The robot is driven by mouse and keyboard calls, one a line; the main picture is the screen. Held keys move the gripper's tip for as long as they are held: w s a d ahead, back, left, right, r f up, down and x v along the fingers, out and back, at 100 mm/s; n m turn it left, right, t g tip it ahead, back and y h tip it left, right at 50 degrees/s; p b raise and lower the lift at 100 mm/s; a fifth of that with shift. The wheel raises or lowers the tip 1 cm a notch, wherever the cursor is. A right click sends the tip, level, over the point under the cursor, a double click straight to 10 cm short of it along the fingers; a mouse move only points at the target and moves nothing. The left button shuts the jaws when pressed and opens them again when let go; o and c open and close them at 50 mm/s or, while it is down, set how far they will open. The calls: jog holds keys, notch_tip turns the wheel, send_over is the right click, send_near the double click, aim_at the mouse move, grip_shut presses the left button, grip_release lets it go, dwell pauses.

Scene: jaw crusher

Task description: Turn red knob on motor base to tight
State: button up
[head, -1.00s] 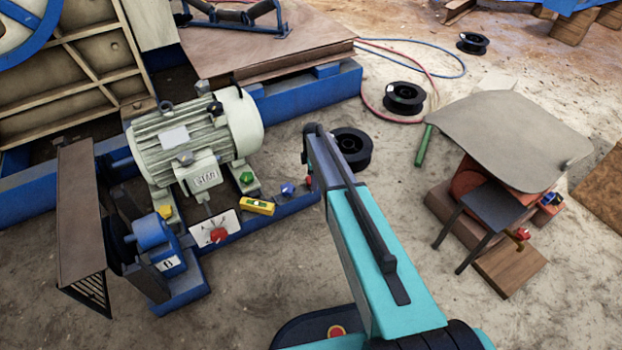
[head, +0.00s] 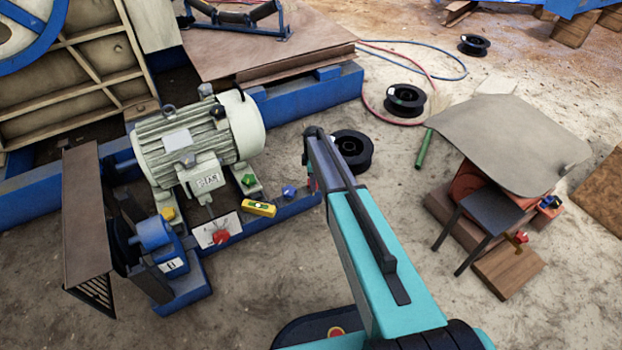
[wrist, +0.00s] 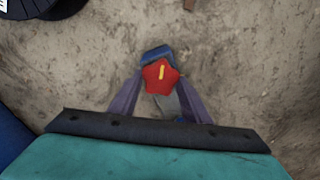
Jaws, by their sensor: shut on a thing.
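A red star-shaped knob (wrist: 160,77) with a yellow mark shows in the wrist view, in front of a small blue part. My gripper (wrist: 160,88) has its two purple fingers shut on the knob's sides. The yellow mark points up and slightly right in that view. In the head view, my gripper is mostly hidden behind my teal arm, at the right end of the blue motor base (head: 280,213). A second red knob (head: 221,237) sits on a white plate at the front of the base. No "tight" marking is readable.
The pale motor (head: 190,145) stands on the base. A green knob (head: 248,180), a blue knob (head: 289,191) and a yellow level (head: 259,208) are near it. A black spool (head: 352,150) lies behind my arm.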

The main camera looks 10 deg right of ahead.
jog(key=m+p, duration=0.4)
jog(key=shift+s+d+r, duration=0.2)
jog(key=shift+s+d, duration=0.1)
jog(key=shift+d, duration=0.05)
jog(key=m+p, duration=0.3)
jog(key=m, duration=0.1)
jog(key=shift+f+m, duration=0.1)
jog(key=shift+m, duration=0.2)
jog(key=m+p, duration=0.2)
jog(key=m, duration=0.2)
jog(key=shift+m+p, duration=0.3)
jog(key=shift+p, duration=0.1)
jog(key=m+p, duration=0.1)
jog(key=m, duration=0.3)
jog(key=shift+f+m+p, duration=0.15)
jog(key=shift+m+p, duration=0.25)
jog(key=o, duration=1)
jog(key=shift+o, duration=0.2)
jog(key=shift+w+a, duration=0.1)
jog(key=shift+a, duration=0.05)
